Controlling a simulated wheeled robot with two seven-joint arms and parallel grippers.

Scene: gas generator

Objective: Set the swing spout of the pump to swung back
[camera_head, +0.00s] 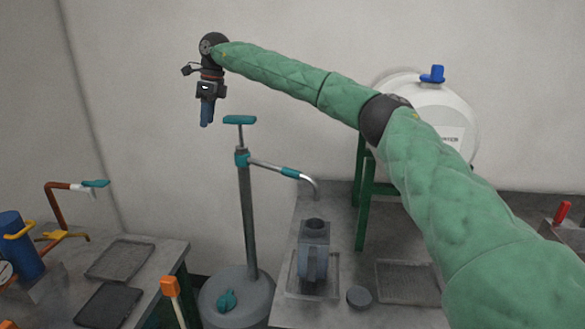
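The pump (247,215) is a tall grey column standing on a round grey drum (205,303), with a teal T-handle (239,120) on top. Its swing spout (265,165) leaves a teal collar and reaches right, with a teal sleeve (290,172) near its downturned end. My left gripper is out of view.
My green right arm crosses the view above the right counter (345,215). A white tank (455,105) on a green stand is behind it. A round dark lid (359,297) lies by the container. At left, a counter holds dark trays (122,260) and a blue cylinder (20,245).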

